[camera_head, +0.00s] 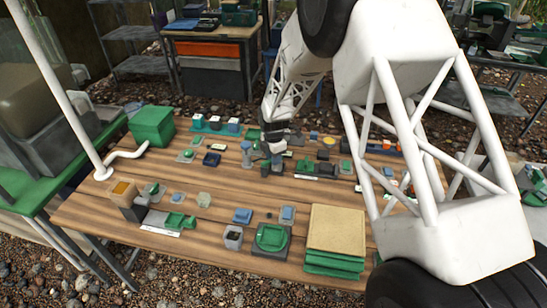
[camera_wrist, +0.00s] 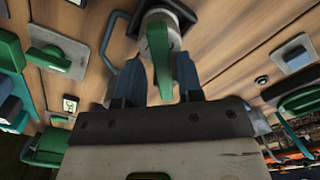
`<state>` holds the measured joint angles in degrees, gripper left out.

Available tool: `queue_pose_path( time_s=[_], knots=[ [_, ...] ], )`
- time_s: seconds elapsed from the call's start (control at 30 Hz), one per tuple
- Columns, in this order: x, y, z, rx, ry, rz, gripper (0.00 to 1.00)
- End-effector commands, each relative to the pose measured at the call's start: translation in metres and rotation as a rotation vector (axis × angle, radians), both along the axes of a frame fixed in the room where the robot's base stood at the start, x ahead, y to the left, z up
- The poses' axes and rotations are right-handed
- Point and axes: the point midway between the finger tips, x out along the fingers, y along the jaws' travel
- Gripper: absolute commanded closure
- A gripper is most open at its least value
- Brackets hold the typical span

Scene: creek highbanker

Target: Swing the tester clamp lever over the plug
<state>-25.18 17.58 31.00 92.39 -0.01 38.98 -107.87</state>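My gripper (camera_wrist: 160,88) points down at the table, its two blue fingers apart. A green lever (camera_wrist: 159,62) lies between the fingers, with a narrow gap on each side. Its far end meets a round grey part (camera_wrist: 164,16) on a dark square base (camera_wrist: 187,13), which I take to be the tester clamp. The lever's near end sits close to the gripper body. In the head view my gripper (camera_head: 272,163) is over the middle of the table, and it hides most of the clamp. I cannot clearly pick out the plug in either view.
The wooden table (camera_head: 215,225) holds many small fixtures. A green fixture (camera_head: 315,168) stands just right of my gripper. A green box (camera_head: 152,125) stands at the left, and a tan-topped stack (camera_head: 336,230) at the front right. Bare wood lies in front of my gripper.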

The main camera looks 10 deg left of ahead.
Motion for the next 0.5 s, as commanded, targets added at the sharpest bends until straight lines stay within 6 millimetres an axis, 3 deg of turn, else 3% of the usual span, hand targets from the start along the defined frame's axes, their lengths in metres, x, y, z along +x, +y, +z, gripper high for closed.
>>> queue_pose_path(
  time_s=[0.5],
  knots=[
    [-0.0002, -0.0001, 0.0015, 0.0, 0.0, -0.001, 0.64]
  ],
)
